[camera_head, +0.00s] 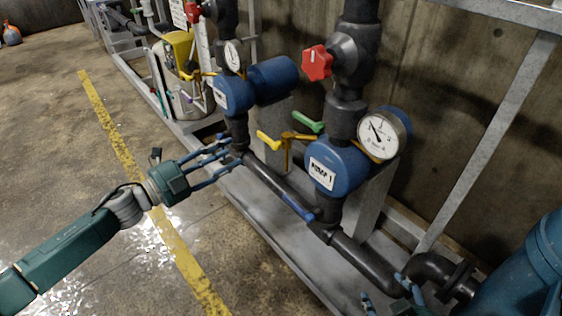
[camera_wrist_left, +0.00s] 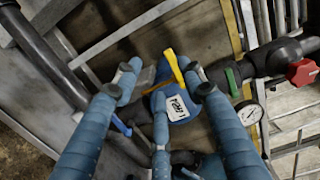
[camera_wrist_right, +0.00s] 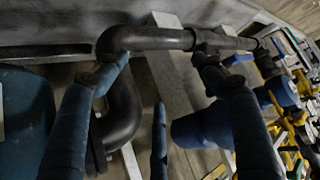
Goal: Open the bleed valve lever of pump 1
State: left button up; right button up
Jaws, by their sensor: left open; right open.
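Pump 1 (camera_head: 333,172) is a blue body with a white label and a round gauge (camera_head: 378,134). A yellow lever (camera_head: 269,141) and a green lever (camera_head: 308,122) stick out to its left; a blue lever (camera_head: 298,207) lies along the black pipe below. No marking shows which lever is the bleed valve's. My left gripper (camera_head: 228,152) is open and empty, left of the yellow lever and apart from it. In the left wrist view the yellow lever (camera_wrist_left: 175,68) shows between its fingers. My right gripper (camera_head: 387,291) is open at the bottom edge, its fingers near the black pipe elbow (camera_wrist_right: 122,105).
A red valve knob (camera_head: 317,63) sits above pump 1. A second blue pump (camera_head: 233,95) with its own gauge stands behind, left. Metal frame rails (camera_head: 500,130) rise on the right. A blue tank (camera_head: 530,270) fills the lower right corner. The floor at left is open.

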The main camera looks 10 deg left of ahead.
aim_at(262, 139)
pick_arm(q)
jog(key=shift+m+h, duration=0.4)
jog(key=shift+m, duration=0.3)
jog(key=x, duration=0.3)
jog(key=d+x, duration=0.1)
jog(key=x, duration=0.2)
jog(key=s+b+x, duration=0.1)
jog(key=x, duration=0.3)
jog(key=shift+d+r, duration=0.35)
jog(key=shift+w+d, duration=0.4)
jog(key=shift+w, duration=0.05)
pick_arm(e)
jog(key=shift+w+a+r+t+y, duration=0.1)
jog(key=shift+w+r+t, duration=0.35)
jog(key=shift+r, duration=0.3)
jog(key=shift+w+a+r+t+y, duration=0.1)
jog(key=shift+w+r+t, duration=0.25)
jog(key=shift+w+r, duration=0.35)
jog(key=shift+w+a+r+t+y, duration=0.1)
jog(key=shift+w+r+t, duration=0.3)
jog(key=shift+r, duration=0.45)
pick_arm(q)
grip_shut()
